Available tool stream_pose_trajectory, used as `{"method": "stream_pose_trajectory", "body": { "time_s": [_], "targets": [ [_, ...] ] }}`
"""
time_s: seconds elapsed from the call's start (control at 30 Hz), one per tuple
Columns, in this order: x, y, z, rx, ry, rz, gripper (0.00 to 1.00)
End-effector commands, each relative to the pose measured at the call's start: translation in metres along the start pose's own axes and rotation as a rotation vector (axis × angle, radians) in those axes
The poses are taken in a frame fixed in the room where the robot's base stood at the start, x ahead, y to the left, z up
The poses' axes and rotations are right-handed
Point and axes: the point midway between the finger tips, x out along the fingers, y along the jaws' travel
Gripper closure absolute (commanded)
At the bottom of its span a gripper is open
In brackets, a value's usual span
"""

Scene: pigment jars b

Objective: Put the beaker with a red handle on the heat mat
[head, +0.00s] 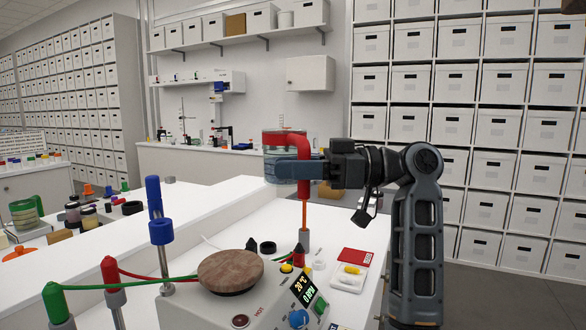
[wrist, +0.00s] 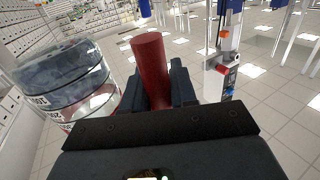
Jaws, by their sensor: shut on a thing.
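The beaker (head: 278,150) is clear glass with a thick red handle (head: 304,190) on its right side and a reddish look near its top. My gripper (head: 297,169) is shut on the red handle and holds the beaker upright in the air, beyond the hotplate. In the wrist view the red handle (wrist: 151,65) stands between my fingers, and the glass beaker (wrist: 72,82) with printed marks is at left. A round brown mottled disc (head: 230,271), which may be the heat mat, lies on top of the hotplate. It is bare.
The hotplate (head: 262,312) has a lit display and knobs. Red, green and blue capped posts (head: 112,280) with cables stand to its left. The white bench (head: 345,222) has free room behind.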

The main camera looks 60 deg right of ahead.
Motion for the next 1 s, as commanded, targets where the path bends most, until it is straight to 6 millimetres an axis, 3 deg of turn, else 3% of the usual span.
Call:
{"method": "stream_pose_trajectory", "body": {
  "time_s": [0.23, 0.8, 1.0],
  "targets": [
    [0.000, 0.000, -0.007, -0.002, 0.001, 0.000, 1.00],
    [0.000, 0.000, -0.048, -0.003, 0.001, 0.000, 1.00],
    [0.000, 0.000, -0.051, -0.001, 0.001, 0.000, 1.00]
  ]
}}
